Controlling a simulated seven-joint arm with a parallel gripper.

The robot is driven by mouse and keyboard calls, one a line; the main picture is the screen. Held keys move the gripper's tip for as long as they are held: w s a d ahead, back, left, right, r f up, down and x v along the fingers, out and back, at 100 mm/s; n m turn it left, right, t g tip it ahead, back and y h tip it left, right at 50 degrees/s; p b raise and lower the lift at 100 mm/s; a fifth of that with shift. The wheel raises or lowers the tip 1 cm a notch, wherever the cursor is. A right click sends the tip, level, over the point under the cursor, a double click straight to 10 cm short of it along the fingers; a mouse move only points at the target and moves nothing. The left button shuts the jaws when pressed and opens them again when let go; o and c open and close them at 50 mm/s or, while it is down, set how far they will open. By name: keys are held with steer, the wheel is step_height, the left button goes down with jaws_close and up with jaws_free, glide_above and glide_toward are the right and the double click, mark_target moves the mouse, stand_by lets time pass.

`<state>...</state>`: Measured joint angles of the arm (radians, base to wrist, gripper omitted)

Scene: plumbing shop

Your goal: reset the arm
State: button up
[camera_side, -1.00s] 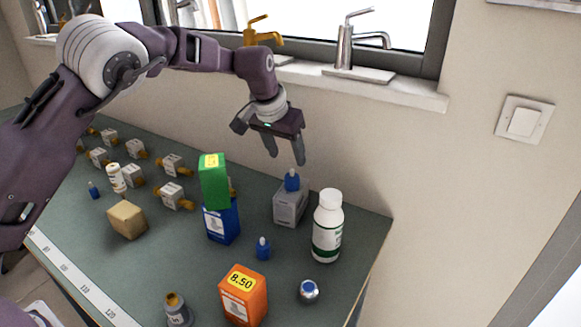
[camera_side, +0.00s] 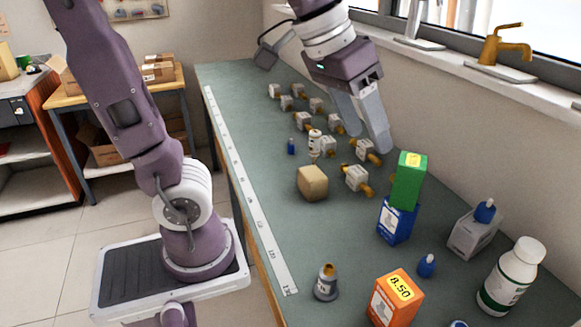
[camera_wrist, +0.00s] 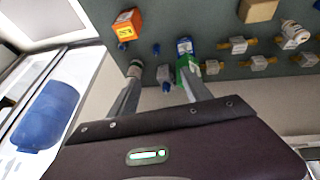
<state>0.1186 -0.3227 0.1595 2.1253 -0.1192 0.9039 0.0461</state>
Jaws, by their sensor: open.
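My gripper (camera_side: 364,138) is open and empty, fingers pointing down. In the side view it hangs over the row of white-and-brass valves (camera_side: 357,178), behind the tan block (camera_side: 312,183); its exact height cannot be told. A green box (camera_side: 408,180) stands on a blue box (camera_side: 396,222), right of the gripper in the picture. In the wrist view, the two fingers of my gripper (camera_wrist: 160,85) reach toward the bench, with the green box (camera_wrist: 186,70) partly behind one finger. Nothing is between the fingers.
A window sill with taps (camera_side: 500,50) runs along the wall.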

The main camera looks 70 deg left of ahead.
steer(key=s+f+y, duration=0.1)
steer(key=s+f, duration=0.4)
steer(key=s, duration=0.7)
steer(key=shift+a+f+m+t+y, duration=0.2)
steer(key=shift+a+m+t+y, duration=0.1)
steer(key=shift+a, duration=0.15)
